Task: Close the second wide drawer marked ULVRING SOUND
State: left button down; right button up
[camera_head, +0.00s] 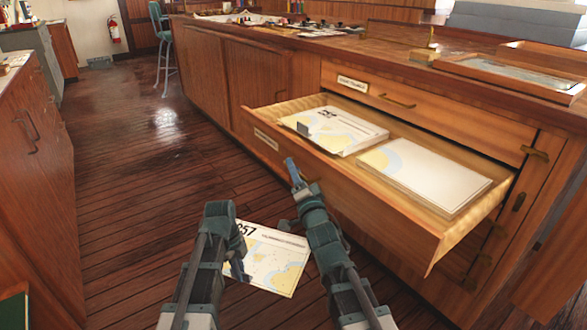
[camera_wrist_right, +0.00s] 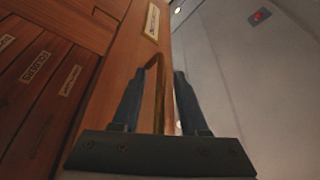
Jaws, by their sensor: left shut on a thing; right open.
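A wide wooden drawer (camera_head: 370,195) stands pulled out, below a closed top drawer (camera_head: 400,95). Its front label (camera_head: 266,139) is too small to read. Two stacks of charts lie inside, a left one (camera_head: 335,128) and a right one (camera_head: 422,170). My right gripper (camera_head: 292,168) is at the drawer front. In the right wrist view its open fingers (camera_wrist_right: 158,95) stand on either side of a brass handle (camera_wrist_right: 158,75), apparently not gripping it. My left gripper (camera_head: 238,250) is shut on a chart marked 257 (camera_head: 275,265), held low in front of the drawer.
A wooden cabinet (camera_head: 35,150) stands along the left. The plank floor (camera_head: 150,170) between is clear. A stool (camera_head: 160,40) stands farther back. Frames and small items lie on the counter top (camera_head: 360,45). The right wrist view shows labelled wooden drawers (camera_wrist_right: 45,80).

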grip_shut()
dwell(1.5)
